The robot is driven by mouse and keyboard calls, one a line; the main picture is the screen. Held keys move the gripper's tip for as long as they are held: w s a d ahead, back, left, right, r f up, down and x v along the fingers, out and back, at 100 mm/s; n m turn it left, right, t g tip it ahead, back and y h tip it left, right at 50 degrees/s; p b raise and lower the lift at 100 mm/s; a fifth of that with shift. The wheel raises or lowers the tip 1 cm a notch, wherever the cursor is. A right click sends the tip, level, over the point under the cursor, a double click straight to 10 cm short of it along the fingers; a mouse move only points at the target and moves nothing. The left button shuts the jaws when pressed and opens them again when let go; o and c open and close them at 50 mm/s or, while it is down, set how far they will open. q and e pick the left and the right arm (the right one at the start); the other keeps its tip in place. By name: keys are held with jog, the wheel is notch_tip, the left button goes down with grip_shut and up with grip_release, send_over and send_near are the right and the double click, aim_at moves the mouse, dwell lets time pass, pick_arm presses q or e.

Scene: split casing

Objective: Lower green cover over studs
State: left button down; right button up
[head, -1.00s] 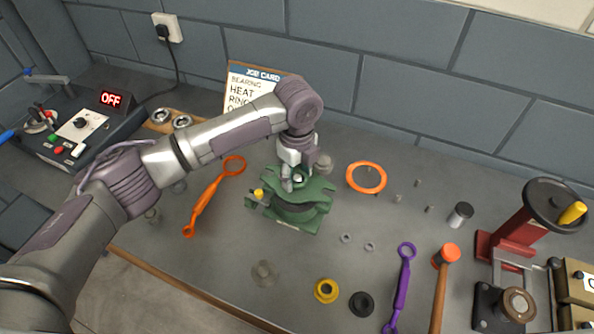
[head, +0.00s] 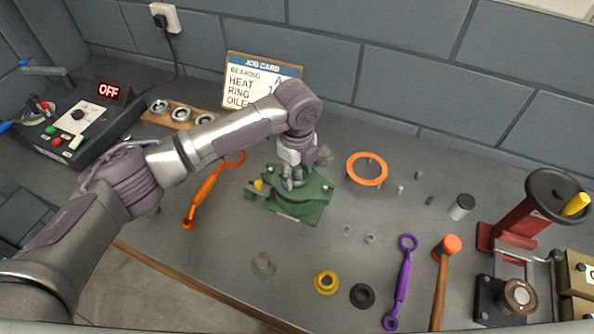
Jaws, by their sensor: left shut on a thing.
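The green cover (head: 308,190) is in the middle of the bench in the head view, and its wide flange faces me. My left gripper (head: 292,182) comes down from above and is shut on the cover. A green lower casing (head: 292,217) shows below the cover's front edge; the cover hides most of it. The studs are hidden, so I cannot tell whether the cover sits on them. A yellow-topped fitting (head: 258,185) sticks out at the left of the casing. My right gripper is not in view.
An orange wrench (head: 205,195) lies left, an orange ring (head: 367,169) right. A purple wrench (head: 402,282), a hammer (head: 443,270) and a red press (head: 520,225) stand or lie further right. Yellow (head: 326,282) and black (head: 362,296) rings lie in front.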

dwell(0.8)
pick_arm(q)
jog(key=shift+c, duration=1.7)
grip_release()
jog(key=shift+f, duration=0.1)
jog(key=shift+f, duration=0.1)
notch_tip(320, 180, up, 11)
jog(key=p, duration=1)
jog(key=shift+f+p, duration=0.15)
jog(key=shift+p, duration=0.25)
jog(key=shift+f, duration=0.1)
